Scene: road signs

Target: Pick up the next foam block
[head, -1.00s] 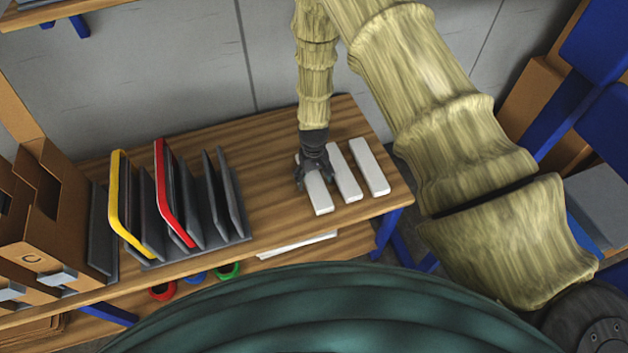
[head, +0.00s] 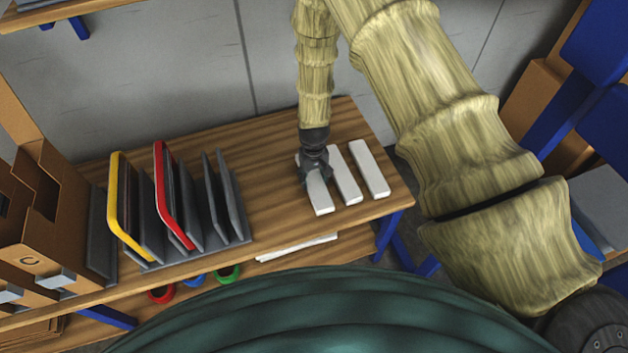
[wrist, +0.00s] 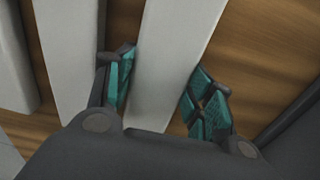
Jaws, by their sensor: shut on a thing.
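Three white foam blocks lie side by side on the wooden table (head: 275,190). My gripper (head: 318,180) is over the left block (head: 321,198), with its fingers down on both sides of it. In the wrist view the teal finger pads of my gripper (wrist: 160,95) flank the left block (wrist: 172,45), and the gripper is shut on it. The block still lies flat on the table. The middle block (head: 344,175) and the right block (head: 369,168) lie just to the right. The middle block also shows in the wrist view (wrist: 70,50), close beside one finger.
A grey rack (head: 205,247) with upright dividers stands left of the blocks, holding a yellow-edged sign (head: 113,205) and a red-edged sign (head: 160,190). Brown boxes (head: 50,230) stand at far left. Bare tabletop lies between rack and blocks.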

